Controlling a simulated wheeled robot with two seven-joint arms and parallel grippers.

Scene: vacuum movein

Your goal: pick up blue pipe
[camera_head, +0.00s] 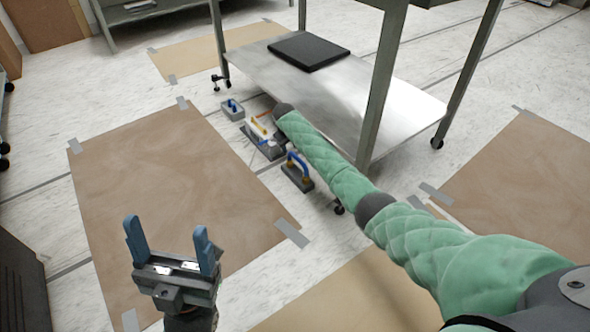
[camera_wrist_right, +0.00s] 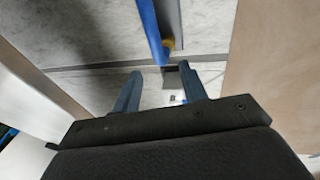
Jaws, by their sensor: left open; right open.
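A blue pipe (camera_head: 299,157) with yellow ends stands as an arch on a grey base (camera_head: 298,180) on the floor, beside the metal table. In the right wrist view, a blue pipe (camera_wrist_right: 149,28) with a yellow end (camera_wrist_right: 168,44) shows ahead of my right gripper (camera_wrist_right: 160,80). That gripper is open and nothing is between its fingers. In the head view my right arm reaches down to the floor pieces, where its gripper is hard to make out. My left gripper (camera_head: 167,237) is open and empty, well to the left of the arch.
A piece with a yellow pipe (camera_head: 259,126) and a smaller piece with a blue part (camera_head: 232,107) are on the floor near the arch. The metal table's low shelf (camera_head: 330,118) and legs stand close to my right arm. Brown sheets (camera_head: 170,190) are taped to the floor.

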